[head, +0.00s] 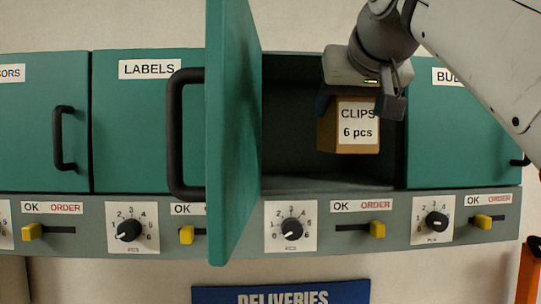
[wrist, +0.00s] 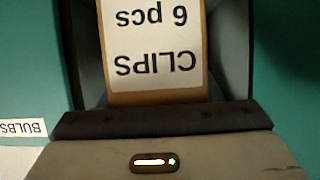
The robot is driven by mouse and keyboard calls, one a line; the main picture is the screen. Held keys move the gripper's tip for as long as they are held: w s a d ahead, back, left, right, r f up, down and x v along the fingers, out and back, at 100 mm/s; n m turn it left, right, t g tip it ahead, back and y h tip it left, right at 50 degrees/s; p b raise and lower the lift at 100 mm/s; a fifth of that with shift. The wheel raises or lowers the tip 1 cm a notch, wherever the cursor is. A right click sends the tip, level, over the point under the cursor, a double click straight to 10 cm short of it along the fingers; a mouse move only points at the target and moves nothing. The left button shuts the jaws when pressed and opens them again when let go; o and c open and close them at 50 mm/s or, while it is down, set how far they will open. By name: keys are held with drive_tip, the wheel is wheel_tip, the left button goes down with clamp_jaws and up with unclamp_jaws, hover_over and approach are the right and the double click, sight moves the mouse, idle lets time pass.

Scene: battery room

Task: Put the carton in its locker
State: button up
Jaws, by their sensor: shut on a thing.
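The carton (head: 329,133) is a small brown box with a white label reading "CLIPS 6 pcs". My gripper (head: 362,98) is shut on it from above and holds it upright at the mouth of the open locker (head: 290,130). The locker inside is dark, and I see nothing else in it. Its green door (head: 233,130) stands swung open toward me on the left, and its front face is turned out of view. In the wrist view the carton (wrist: 153,98) shows its label upside down beyond the gripper body. I cannot tell how far inside the carton is.
Shut green lockers stand on both sides, the "LABELS" locker (head: 145,130) left and the "BULBS" locker (head: 455,140) right. Below runs a grey strip with dials (head: 291,228) and yellow sliders (head: 377,229). A blue "DELIVERIES" sign (head: 282,293) is at the bottom. The open door's black handle (head: 186,133) juts left.

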drive_tip(key=w+p, duration=0.4)
drive_tip(key=w, duration=1.2)
wheel_tip(320, 180, down, 6)
drive_tip(key=shift+w+f, duration=0.15)
drive_tip(key=shift+f, duration=0.1)
drive_tip(key=shift+w+f, duration=0.2)
drive_tip(key=shift+f, duration=0.2)
drive_tip(key=o, duration=1.4)
drive_tip(key=b+v, duration=0.2)
drive_tip(key=v, duration=1)
drive_tip(key=shift+s, duration=0.1)
